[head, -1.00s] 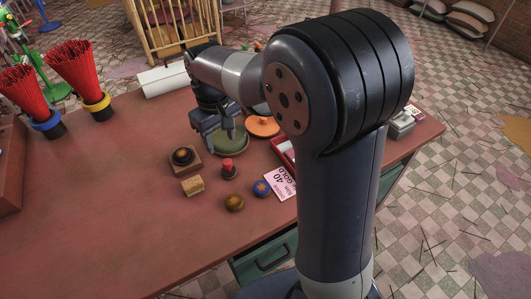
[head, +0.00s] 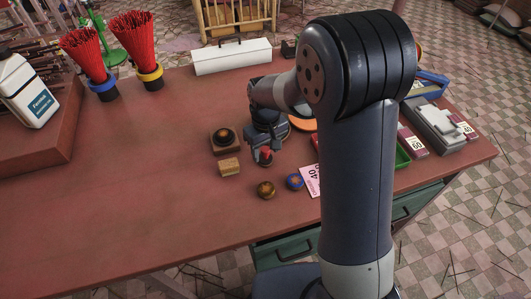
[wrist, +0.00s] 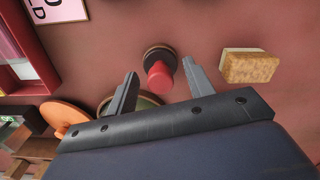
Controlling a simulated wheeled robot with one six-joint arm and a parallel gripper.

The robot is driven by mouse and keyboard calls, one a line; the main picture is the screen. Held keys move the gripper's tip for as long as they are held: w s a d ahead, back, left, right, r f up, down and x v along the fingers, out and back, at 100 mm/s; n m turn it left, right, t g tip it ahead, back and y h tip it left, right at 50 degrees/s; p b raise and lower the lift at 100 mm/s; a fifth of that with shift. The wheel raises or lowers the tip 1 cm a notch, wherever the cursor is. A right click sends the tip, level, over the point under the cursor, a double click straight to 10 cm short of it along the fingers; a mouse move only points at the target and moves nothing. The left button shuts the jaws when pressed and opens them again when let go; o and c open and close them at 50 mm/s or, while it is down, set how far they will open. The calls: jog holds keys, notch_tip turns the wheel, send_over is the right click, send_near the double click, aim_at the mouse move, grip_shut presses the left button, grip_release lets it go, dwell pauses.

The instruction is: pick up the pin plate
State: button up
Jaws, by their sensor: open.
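A small piece with a red knob on a dark round base (wrist: 151,51) stands on the table; I take it for the pin plate. Its red knob (head: 265,156) shows in the head view below my gripper (head: 263,154). In the wrist view my gripper (wrist: 161,70) is open, with one finger on each side of the red knob (wrist: 158,76). I see no finger closed on it. The gripper hides part of the piece in the head view.
A brown ball (head: 266,189) and a blue round piece (head: 295,181) lie in front. The table's left middle is clear.

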jog(key=shift+c, duration=0.3)
grip_shut()
dwell(0.3)
